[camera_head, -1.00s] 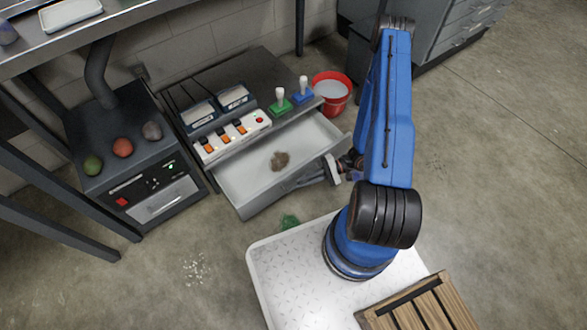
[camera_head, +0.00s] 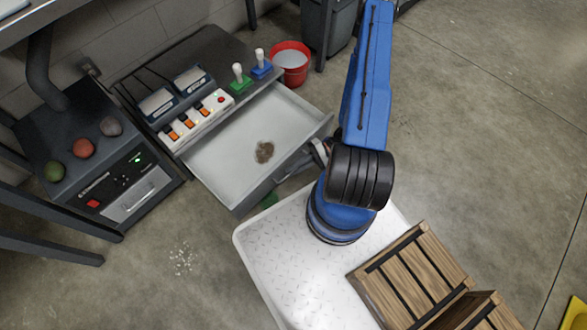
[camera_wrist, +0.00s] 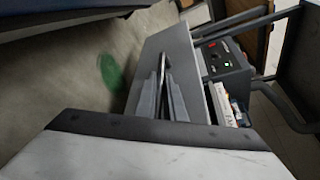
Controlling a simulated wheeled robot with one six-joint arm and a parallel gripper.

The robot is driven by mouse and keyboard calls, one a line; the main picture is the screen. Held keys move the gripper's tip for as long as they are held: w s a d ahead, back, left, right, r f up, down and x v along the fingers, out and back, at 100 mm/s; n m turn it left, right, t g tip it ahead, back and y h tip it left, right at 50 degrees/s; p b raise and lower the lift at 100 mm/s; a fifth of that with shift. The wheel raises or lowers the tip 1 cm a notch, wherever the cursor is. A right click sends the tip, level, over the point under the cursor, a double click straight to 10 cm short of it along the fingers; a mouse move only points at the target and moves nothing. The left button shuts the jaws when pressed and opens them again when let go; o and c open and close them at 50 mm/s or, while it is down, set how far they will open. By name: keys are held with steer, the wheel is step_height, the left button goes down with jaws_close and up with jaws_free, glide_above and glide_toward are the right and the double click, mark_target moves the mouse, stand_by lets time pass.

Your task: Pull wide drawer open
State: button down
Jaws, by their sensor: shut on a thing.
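The wide drawer (camera_head: 225,160) is pulled well out of the low dark cabinet in the head view. It is a pale tray with a small brown lump (camera_head: 264,152) lying inside. Its grey front (camera_head: 262,190) faces my base. My gripper (camera_head: 306,162) is at the drawer's front and is shut on the drawer handle; my arm hides part of the gripper. In the wrist view, my gripper (camera_wrist: 163,88) shows against the grey drawer front (camera_wrist: 176,48), and the exact hold on the handle is hard to make out.
A red bucket (camera_head: 290,66) stands behind. A dark machine (camera_head: 105,170) with several balls stands left. A wooden crate (camera_head: 410,275) sits on my base.

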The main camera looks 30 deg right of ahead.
steer(key=c, duration=2.1)
jaws_free()
steer(key=shift+d, duration=0.1)
steer(key=v, duration=1.7)
steer(key=shift+d+r, duration=0.1)
steer(key=shift+d, duration=0.1)
